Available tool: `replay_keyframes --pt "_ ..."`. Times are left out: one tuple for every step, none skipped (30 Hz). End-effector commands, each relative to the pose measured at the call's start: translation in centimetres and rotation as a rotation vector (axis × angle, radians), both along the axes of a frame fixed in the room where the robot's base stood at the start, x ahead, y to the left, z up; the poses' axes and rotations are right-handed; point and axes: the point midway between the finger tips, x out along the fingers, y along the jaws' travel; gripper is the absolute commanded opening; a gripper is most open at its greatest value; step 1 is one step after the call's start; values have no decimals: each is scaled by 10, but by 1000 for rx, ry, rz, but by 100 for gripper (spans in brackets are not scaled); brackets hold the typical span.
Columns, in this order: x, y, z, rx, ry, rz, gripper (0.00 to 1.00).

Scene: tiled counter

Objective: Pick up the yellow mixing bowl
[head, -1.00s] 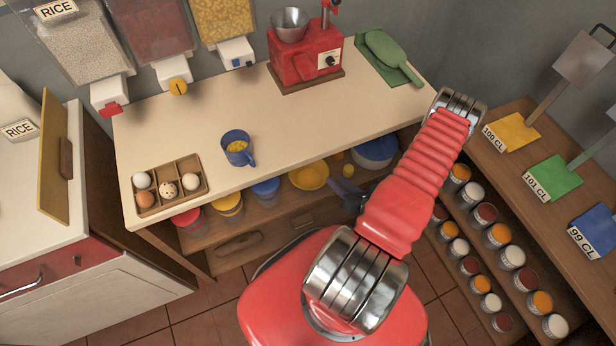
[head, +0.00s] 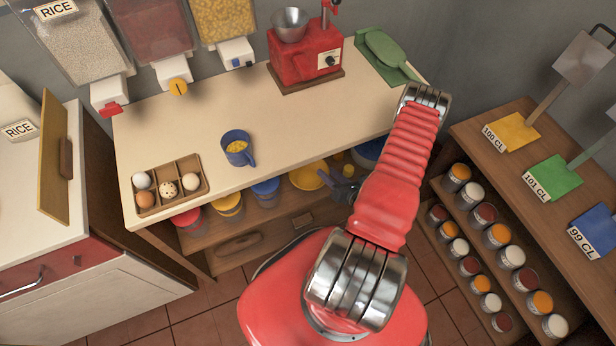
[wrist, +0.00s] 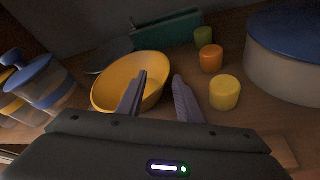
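The yellow mixing bowl (wrist: 118,72) sits on the shelf under the counter and shows in the wrist view at the centre left. In the head view the bowl (head: 306,179) shows below the counter's front edge, partly covered by my gripper. My gripper (wrist: 158,82) is open, with its two dark fingers apart. In the wrist view its left finger overlaps the bowl's right side, and its right finger lies to the right of the bowl. I cannot tell whether a finger touches the bowl. The gripper (head: 324,176) also shows dark and small in the head view.
Right of the bowl stand a yellow cup (wrist: 225,93), an orange cup (wrist: 210,58) and a green cup (wrist: 203,36). A large blue-lidded pot (wrist: 285,60) is at the far right. The counter (head: 300,120) hangs over the shelf.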

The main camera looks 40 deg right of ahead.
Motion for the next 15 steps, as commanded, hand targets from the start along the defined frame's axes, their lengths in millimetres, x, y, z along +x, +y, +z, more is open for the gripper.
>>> replay_keyframes --pt "3 0 -1 0 0 2 33" --pt "4 0 -2 -1 0 3 33" --pt "8 0 -3 -2 0 4 33" --pt "11 -1 -4 -3 0 4 33" --pt "14 -1 -6 -2 0 4 33" --pt "18 -1 -8 -2 0 4 33" --pt "22 -2 -10 -1 0 5 33" --pt "25 -2 -11 -1 0 5 33" --pt "30 -3 -13 -2 1 4 33" --pt "34 -3 -15 -1 0 5 33" --pt "37 -3 -16 -1 0 5 33" --pt "40 -4 -17 -1 0 4 33" --pt "42 -4 -18 -1 0 3 33" --pt "44 -5 -18 -1 0 3 33" --pt "46 -5 -19 -1 0 3 33"
